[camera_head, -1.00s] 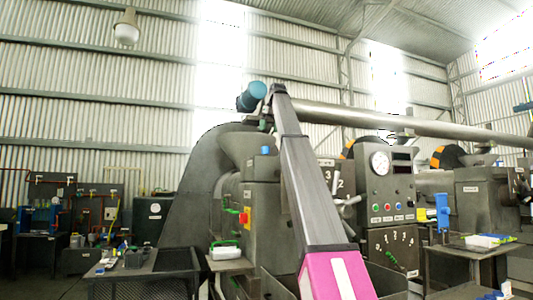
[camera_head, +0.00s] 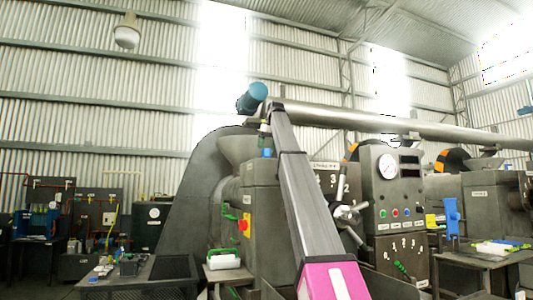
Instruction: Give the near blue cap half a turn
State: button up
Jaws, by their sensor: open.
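A small blue cap (camera_head: 266,152) stands upright on top of the dark grey machine housing (camera_head: 262,195) nearest me, just left of my arm. My own arm rises from the bottom of the head view, pink low down and grey above, and its upper end lies a little above and right of this cap.
A large blue cylinder (camera_head: 252,97) sits at the left end of the long pipe (camera_head: 350,118). A control panel (camera_head: 398,195) and a spoked metal handle (camera_head: 347,214) stand right of my arm. A white box (camera_head: 224,262) lies on a small shelf at lower left.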

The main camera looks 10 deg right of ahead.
aim_at(267, 151)
jog(key=x, duration=0.3)
jog(key=shift+f, duration=0.1)
jog(key=c, duration=0.9)
jog(key=shift+m+h, duration=0.6)
jog(key=shift+m, duration=1)
jog(key=o, duration=0.9)
jog(key=v, duration=1)
jog(key=shift+s+r, duration=0.3)
jog(key=shift+r, duration=0.05)
